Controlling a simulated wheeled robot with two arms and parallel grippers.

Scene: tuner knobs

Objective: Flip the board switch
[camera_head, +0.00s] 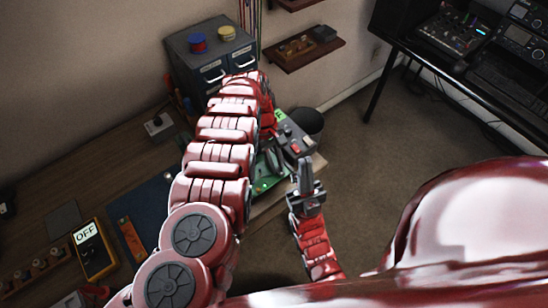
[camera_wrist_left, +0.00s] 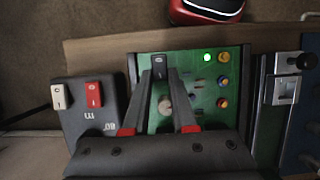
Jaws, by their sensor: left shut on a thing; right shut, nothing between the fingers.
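The green board (camera_wrist_left: 190,100) lies on the bench, with a black switch (camera_wrist_left: 158,66) at its top edge in the left wrist view. My left gripper (camera_wrist_left: 157,76) is shut on this switch, its two long grey fingers reaching over the board. A grey round knob (camera_wrist_left: 165,105) shows between the fingers. In the head view the board (camera_head: 262,186) is partly hidden by my left arm, and the switch cannot be made out. My right gripper (camera_head: 304,163) is shut and empty, pointing up beside the board.
A dark box with a white and a red rocker (camera_wrist_left: 92,95) stands left of the board. A green light (camera_wrist_left: 207,57) glows on the board above colored knobs (camera_wrist_left: 223,81). A yellow meter marked OFF (camera_head: 95,252) and a drawer cabinet (camera_head: 210,60) are on the bench.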

